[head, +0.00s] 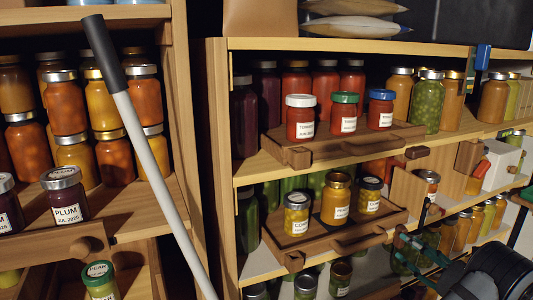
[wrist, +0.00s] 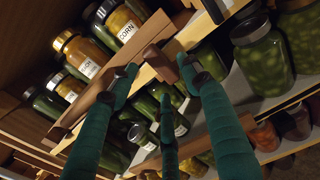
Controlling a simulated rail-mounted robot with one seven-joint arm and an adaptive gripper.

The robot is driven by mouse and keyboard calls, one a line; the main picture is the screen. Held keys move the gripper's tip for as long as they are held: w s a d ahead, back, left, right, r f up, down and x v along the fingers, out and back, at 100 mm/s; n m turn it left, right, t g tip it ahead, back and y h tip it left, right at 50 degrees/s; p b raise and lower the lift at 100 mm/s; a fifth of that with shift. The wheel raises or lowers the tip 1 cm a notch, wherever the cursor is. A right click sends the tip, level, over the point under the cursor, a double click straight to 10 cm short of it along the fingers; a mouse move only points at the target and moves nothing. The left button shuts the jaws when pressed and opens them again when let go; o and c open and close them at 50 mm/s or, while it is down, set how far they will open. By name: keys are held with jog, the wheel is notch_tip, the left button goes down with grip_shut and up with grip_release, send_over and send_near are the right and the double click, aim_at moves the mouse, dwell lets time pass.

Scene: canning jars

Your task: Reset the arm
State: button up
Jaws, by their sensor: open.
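My gripper (head: 405,250) is at the lower right of the head view, with teal fingers and a black body. Its fingertips are near the right front corner of the middle pull-out tray (head: 330,246). In the wrist view my gripper (wrist: 160,82) has its teal fingers spread apart, and nothing is held between them. A brown wooden handle (wrist: 155,60) shows between and beyond the fingertips; I cannot tell whether they touch it. The tray carries a corn jar (head: 296,216), a taller orange jar (head: 336,202) and another small yellow jar (head: 370,196).
An upper tray (head: 290,153) holds three red jars and sticks out of the shelf. A left shelf has plum jars (head: 65,193) near its edge. A white pole (head: 150,150) slants across the left. Green jars (wrist: 262,55) stand close to the fingers at right in the wrist view.

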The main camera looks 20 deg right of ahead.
aim_at(402, 241)
jog(key=w, duration=0.3)
jog(key=shift+w+d, duration=0.1)
dwell(0.3)
